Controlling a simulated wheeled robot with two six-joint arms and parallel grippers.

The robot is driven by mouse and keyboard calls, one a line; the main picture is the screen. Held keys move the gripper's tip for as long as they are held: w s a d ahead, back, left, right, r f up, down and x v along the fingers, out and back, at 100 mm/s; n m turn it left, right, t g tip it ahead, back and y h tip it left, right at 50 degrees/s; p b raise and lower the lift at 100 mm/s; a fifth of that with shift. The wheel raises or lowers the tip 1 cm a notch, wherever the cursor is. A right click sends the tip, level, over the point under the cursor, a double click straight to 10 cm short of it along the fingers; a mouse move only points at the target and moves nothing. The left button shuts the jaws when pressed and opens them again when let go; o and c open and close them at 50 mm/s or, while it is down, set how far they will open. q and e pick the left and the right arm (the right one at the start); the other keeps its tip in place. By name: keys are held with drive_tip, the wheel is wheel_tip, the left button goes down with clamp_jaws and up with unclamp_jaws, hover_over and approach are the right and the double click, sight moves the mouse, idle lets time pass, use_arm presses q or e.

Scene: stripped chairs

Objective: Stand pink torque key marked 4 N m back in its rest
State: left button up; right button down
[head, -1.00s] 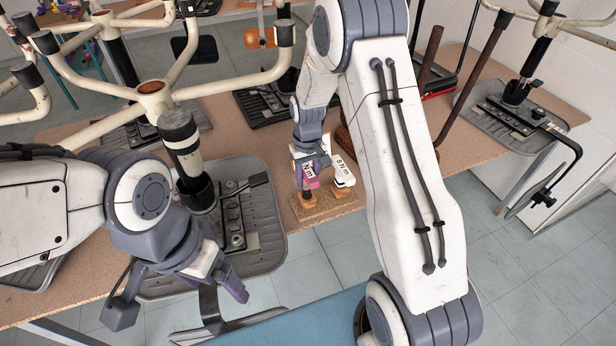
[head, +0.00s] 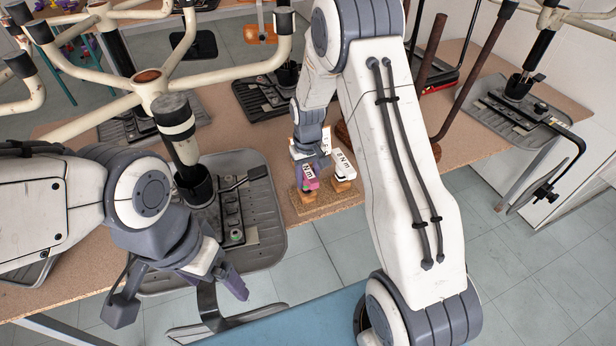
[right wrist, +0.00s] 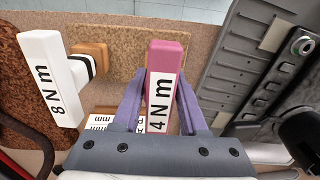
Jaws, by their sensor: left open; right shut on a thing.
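The pink torque key (right wrist: 163,65), with a white "4 N m" label, is between the two fingers of my right gripper (right wrist: 158,100), which is shut on it. It also shows in the head view (head: 310,184), low over the rest, a cork-coloured board (head: 325,205) with wooden blocks. A wooden block (head: 306,197) shows just below the pink key; whether the key touches it I cannot tell. The key's lower end is hidden. My left gripper (head: 180,300) is open and empty at the lower left, near the table's front edge.
A white key marked 8 N m (right wrist: 55,80) stands close beside the pink one on its wooden block (right wrist: 92,55). A white printed label (right wrist: 100,122) is partly hidden by my gripper. A grey chair base (head: 265,225) lies left of the board. Chair frames stand around.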

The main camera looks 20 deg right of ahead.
drive_tip(key=shift+f, duration=0.45)
drive_tip(key=shift+c, duration=1.8)
unclamp_jaws()
wheel_tip(320, 180, up, 10)
drive_tip(key=shift+r+b, duration=0.2)
drive_tip(key=shift+b, duration=0.5)
drive_tip(key=shift+s+a+r, duration=0.1)
drive_tip(key=shift+a+r, duration=0.1)
drive_tip(key=s+a+r+n, duration=0.3)
drive_tip(key=s+a+r, duration=0.3)
drive_tip(key=s+a, duration=0.6)
drive_tip(key=s+a+n+y, duration=0.1)
drive_tip(key=s+a+n, duration=0.2)
drive_tip(key=s, duration=1.3)
drive_tip(key=shift+s+r+n, duration=0.25)
drive_tip(key=shift+r+n, duration=0.15)
drive_tip(key=shift+r, duration=0.05)
